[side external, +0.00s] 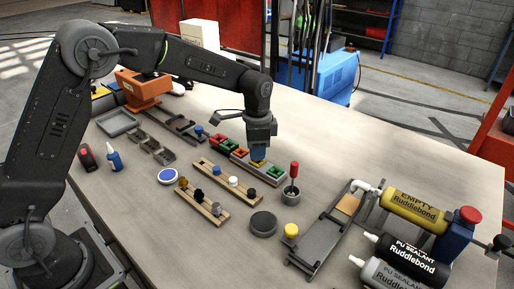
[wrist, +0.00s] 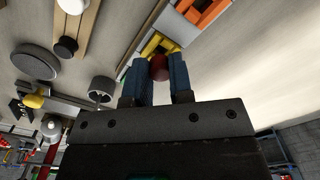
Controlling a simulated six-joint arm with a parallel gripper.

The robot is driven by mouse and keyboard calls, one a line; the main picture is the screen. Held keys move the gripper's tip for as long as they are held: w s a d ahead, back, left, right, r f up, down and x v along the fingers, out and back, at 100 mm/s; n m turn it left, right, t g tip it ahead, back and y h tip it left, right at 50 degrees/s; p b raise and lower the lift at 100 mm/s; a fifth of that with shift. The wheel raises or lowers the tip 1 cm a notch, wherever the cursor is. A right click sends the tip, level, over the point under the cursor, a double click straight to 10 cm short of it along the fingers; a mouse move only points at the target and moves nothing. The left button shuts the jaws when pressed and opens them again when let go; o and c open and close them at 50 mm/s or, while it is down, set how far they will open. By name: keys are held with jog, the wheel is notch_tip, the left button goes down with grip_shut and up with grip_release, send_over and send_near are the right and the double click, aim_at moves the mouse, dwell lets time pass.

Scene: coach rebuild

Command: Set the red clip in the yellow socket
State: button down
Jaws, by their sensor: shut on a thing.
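The yellow socket (wrist: 160,43) is ahead of my fingertips in the wrist view. In the side view the yellow socket (side external: 258,163) sits in a row of coloured sockets, just below my gripper (side external: 258,152). My gripper's blue fingers (wrist: 160,72) are shut on the red clip (wrist: 158,67), a dark red rounded piece between the tips. The clip overlaps the near part of the yellow socket in the wrist view. I cannot tell whether it touches the socket or sits in it. In the side view the clip is hidden by the fingers.
Green sockets (side external: 275,171) and an orange-red socket (wrist: 207,12) flank the yellow one. Wooden rails with black and white caps (side external: 233,181) lie in front. A grey cup (side external: 290,195) with a red-handled tool stands close at right. The table's back right is clear.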

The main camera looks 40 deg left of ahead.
jog(key=shift+f, duration=0.7)
dwell(1.4)
jog(key=c, duration=0.5)
grip_release()
jog(key=shift+r, duration=0.1)
jog(key=shift+r, duration=2.9)
jog(key=shift+s+r, duration=0.1)
